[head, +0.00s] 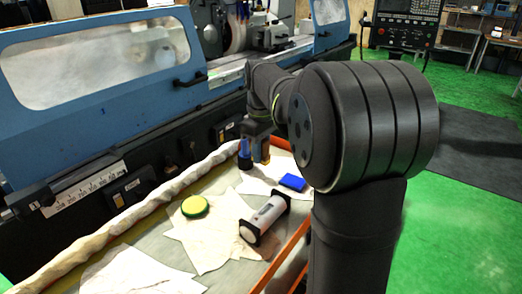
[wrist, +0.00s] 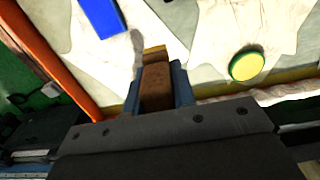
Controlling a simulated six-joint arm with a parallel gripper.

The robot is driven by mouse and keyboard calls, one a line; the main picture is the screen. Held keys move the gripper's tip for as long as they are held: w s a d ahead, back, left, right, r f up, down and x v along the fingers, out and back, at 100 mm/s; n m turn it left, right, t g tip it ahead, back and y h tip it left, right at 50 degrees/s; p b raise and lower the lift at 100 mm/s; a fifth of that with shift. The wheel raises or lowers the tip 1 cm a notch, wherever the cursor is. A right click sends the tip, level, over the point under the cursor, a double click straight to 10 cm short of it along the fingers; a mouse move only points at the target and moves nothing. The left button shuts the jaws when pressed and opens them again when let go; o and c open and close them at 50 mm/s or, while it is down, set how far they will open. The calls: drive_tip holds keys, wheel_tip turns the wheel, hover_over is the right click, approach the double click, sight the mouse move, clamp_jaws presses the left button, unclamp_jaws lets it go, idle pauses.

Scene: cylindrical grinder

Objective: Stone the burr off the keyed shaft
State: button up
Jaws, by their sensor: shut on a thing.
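My gripper (wrist: 158,92) is shut on a brown block (wrist: 157,82), which looks like a stone, with a tan-yellow end. In the head view my gripper (head: 254,158) hangs above the bench, with blue fingers pointing down. A pale cylinder with black ends (head: 264,218), which looks like the keyed shaft, lies on the bench to the right of and nearer than my gripper. It is apart from my gripper and is not seen in the wrist view. I cannot make out a burr or a keyway.
A blue block (head: 292,182) lies on a cloth and shows in the wrist view (wrist: 102,16). A round green-and-yellow tin (head: 194,206) lies left of the shaft. Cloths (head: 205,242) cover much of the bench. The blue grinder (head: 110,100) stands behind; an orange rail (head: 284,258) edges the bench.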

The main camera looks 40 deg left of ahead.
drive_tip(key=s+d+r, duration=0.1)
drive_tip(key=s+d, duration=0.2)
drive_tip(key=s, duration=0.4)
drive_tip(key=s+d+r, duration=0.1)
drive_tip(key=s+d, duration=0.2)
drive_tip(key=s, duration=0.3)
drive_tip(key=shift+s+d+f, duration=0.1)
drive_tip(key=shift+s+f, duration=0.05)
drive_tip(key=shift+f, duration=1.65)
drive_tip(key=shift+s+f, duration=0.1)
drive_tip(key=shift+f, duration=1.65)
drive_tip(key=shift+d+f, duration=0.15)
drive_tip(key=shift+d, duration=0.05)
drive_tip(key=shift+c, duration=0.4)
drive_tip(key=shift+d+f, duration=0.15)
drive_tip(key=shift+d, duration=1.65)
drive_tip(key=a, duration=0.4)
wheel_tip(320, 180, up, 8)
drive_tip(key=shift+w, duration=0.15)
